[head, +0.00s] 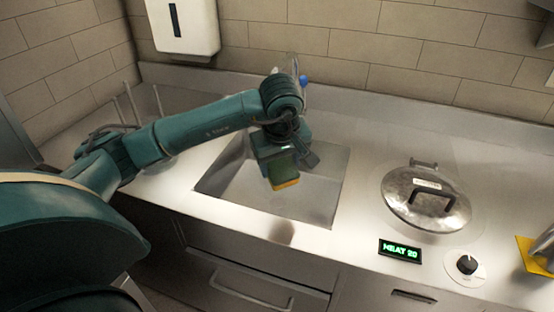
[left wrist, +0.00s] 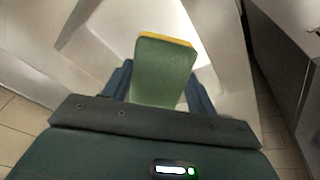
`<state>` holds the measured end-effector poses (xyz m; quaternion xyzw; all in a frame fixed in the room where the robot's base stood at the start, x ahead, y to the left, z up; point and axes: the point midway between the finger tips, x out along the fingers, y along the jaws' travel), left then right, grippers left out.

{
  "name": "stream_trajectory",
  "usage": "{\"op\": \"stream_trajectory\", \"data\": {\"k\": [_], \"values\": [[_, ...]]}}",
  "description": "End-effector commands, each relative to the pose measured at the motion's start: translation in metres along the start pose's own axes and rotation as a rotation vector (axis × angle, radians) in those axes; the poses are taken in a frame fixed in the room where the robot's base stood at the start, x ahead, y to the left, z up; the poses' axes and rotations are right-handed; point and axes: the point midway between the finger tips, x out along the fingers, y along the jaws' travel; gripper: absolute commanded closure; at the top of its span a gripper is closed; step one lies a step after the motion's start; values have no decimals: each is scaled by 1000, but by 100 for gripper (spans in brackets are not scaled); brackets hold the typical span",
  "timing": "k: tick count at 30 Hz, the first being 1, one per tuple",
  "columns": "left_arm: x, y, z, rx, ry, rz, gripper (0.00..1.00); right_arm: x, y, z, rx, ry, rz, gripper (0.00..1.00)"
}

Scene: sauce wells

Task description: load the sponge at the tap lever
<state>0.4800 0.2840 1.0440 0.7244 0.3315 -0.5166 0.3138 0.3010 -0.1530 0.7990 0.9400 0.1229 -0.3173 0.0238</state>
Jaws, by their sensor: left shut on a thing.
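The sponge (head: 283,172) is a green block with a yellow layer along its lower edge. My left gripper (head: 290,160) is shut on it and holds it over the sink basin (head: 315,195). In the left wrist view the sponge (left wrist: 164,72) stands out between the blue-grey fingers, its yellow edge at the far end. A thin tap (head: 305,97) with a blue piece, perhaps its lever (head: 303,80), shows behind my left wrist at the back of the sink. My arm hides most of the tap. The sponge is apart from the blue piece. My right gripper is not in view.
A lidded metal pot (head: 398,205) is set in the counter at right. A lit display (head: 400,250) and a black knob (head: 466,264) are in front of it. A yellow item (head: 526,262) lies at the right edge. A white dispenser (head: 184,28) hangs on the tiled wall.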

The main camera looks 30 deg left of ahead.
Motion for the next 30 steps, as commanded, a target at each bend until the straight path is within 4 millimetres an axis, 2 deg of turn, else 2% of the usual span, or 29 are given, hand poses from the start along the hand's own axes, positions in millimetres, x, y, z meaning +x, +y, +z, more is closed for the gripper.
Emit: {"op": "stream_trajectory", "data": {"k": [3, 8, 30], "values": [[-1, 0, -12, -65, 58, -9, 61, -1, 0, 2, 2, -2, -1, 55], [2, 0, -21, -78, 69, -12, 61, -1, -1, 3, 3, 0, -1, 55], [38, 10, -84, -74, 65, -13, 61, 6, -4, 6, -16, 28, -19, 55]]}}
